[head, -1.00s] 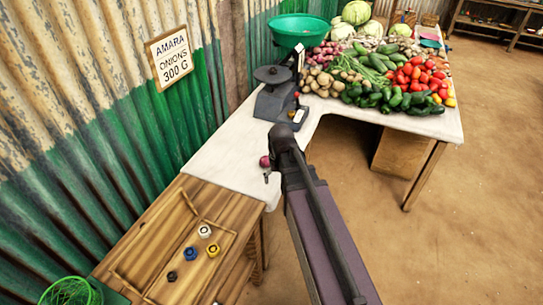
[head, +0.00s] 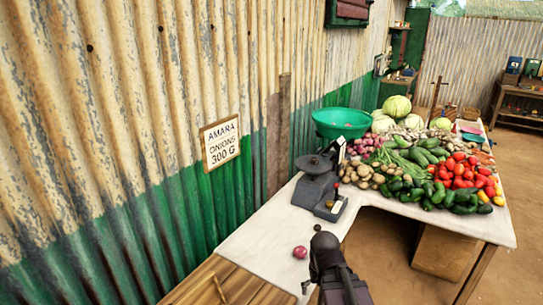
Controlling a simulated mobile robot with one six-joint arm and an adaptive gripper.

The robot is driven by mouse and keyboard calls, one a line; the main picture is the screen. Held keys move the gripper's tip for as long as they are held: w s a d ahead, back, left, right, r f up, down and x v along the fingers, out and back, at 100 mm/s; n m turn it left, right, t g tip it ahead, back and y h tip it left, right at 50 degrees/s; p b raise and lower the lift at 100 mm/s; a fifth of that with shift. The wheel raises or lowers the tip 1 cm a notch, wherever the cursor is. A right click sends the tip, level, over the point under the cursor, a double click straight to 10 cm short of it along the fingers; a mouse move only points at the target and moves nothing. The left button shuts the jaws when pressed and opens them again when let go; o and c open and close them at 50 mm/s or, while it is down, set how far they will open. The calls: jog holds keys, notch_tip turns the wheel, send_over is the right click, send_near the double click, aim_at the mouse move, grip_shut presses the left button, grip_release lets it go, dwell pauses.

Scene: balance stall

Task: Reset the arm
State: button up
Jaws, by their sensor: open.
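My arm comes up from the bottom edge in the head view, and my gripper (head: 310,283) shows only in part at its end, low in the picture. A finger tip shows to the left of the dark arm link; the rest is hidden or out of frame. A red onion (head: 300,252) lies on the white counter (head: 262,240), just beyond the gripper and apart from it. The balance scale (head: 318,182) stands farther back on the counter with a green bowl (head: 341,122) on its far side and a flat dark plate on its near side.
A sign (head: 220,142) reading "AMARA ONIONS 300 G" hangs on the corrugated wall at left. Heaped vegetables (head: 430,175) cover the counter at the back right. A wooden board (head: 235,285) lies at the bottom. The counter left of the onion is clear.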

notch_tip(320, 180, up, 2)
jog(key=shift+r+p, duration=0.15)
jog(key=shift+p, duration=0.5)
dwell(3.1)
